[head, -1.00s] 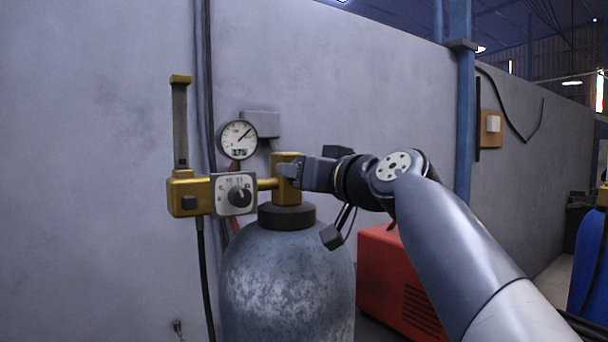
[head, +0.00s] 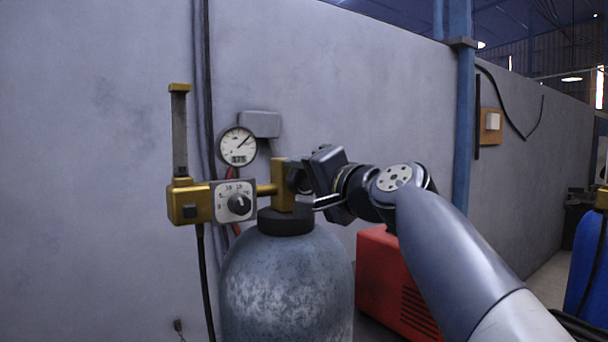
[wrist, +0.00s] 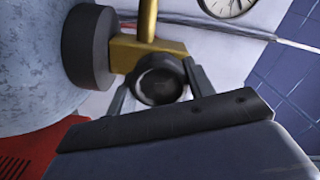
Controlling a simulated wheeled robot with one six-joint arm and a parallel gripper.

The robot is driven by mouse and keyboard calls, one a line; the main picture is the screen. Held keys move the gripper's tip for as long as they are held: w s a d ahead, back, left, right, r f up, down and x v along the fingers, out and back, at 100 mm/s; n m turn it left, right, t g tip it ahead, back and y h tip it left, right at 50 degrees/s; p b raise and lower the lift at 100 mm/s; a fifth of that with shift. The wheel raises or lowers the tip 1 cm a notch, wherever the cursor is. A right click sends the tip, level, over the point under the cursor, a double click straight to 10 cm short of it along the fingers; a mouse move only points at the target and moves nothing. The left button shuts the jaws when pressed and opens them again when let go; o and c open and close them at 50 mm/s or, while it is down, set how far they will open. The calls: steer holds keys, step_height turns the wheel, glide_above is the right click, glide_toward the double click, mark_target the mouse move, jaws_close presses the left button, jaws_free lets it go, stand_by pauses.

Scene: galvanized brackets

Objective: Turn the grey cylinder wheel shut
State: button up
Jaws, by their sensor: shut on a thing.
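The grey cylinder (head: 285,275) stands upright against the wall, with a dark collar and a brass valve (head: 283,180) on top. In the wrist view, the small dark round wheel (wrist: 160,82) sits on the end of the brass valve body (wrist: 135,50). My gripper (wrist: 157,88) has one finger on each side of the wheel and is shut on it. In the head view, my gripper (head: 303,188) reaches the valve from the right and is rolled at a slant. It mostly hides the wheel there.
A round gauge (head: 238,146) and a brass regulator with a dial box (head: 235,202) stand left of the valve. A red machine (head: 395,285) is behind my arm. A blue cylinder (head: 590,260) stands at the far right. The wall is close behind.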

steer(key=shift+m+p, duration=0.5)
steer(key=shift+m, duration=1.1)
steer(key=shift+f, duration=0.1)
steer(key=o, duration=1)
steer(key=shift+c, duration=0.2)
steer(key=shift+s+d, duration=0.1)
steer(key=b+v, duration=0.3)
steer(key=v, duration=0.7)
steer(key=shift+s, duration=0.25)
steer(key=shift+w+d, duration=0.1)
